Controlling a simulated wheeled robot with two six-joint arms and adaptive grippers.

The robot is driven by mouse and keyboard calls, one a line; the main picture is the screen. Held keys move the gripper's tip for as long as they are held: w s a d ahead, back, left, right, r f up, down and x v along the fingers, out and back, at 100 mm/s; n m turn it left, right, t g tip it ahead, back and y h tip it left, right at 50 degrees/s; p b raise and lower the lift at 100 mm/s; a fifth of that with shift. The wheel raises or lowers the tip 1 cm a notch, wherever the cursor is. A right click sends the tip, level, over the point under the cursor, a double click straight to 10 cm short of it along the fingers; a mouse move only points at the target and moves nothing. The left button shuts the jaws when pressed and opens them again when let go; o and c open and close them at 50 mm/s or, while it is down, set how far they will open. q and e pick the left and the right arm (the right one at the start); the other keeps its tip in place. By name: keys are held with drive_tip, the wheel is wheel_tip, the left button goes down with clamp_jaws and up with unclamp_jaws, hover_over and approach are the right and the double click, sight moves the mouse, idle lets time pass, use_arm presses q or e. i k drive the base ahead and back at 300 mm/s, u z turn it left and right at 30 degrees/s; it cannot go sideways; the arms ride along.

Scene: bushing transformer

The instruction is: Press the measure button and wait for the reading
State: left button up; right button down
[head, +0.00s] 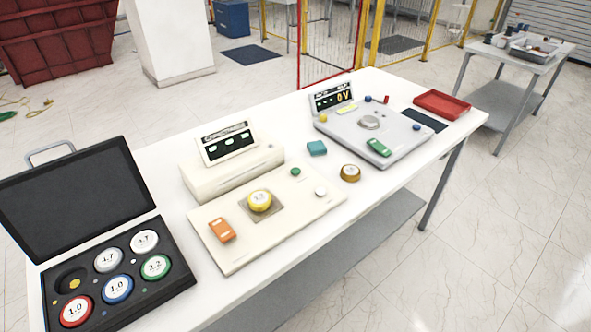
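A cream instrument (232,240) lies on the white table, with an upright display (229,143) behind its flat base. Neither of my grippers is in view.
An open black case (180,279) at front left holds several round labelled pieces and one empty-looking recess. A teal block (316,148) and a brown-gold round piece (350,173) lie between the instruments. A red tray (441,105) is at the far right end.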

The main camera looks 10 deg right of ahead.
sight(294, 171)
drive_tip(key=u, duration=1.25)
drive_tip(key=k, duration=0.4)
drive_tip(key=z, duration=0.5)
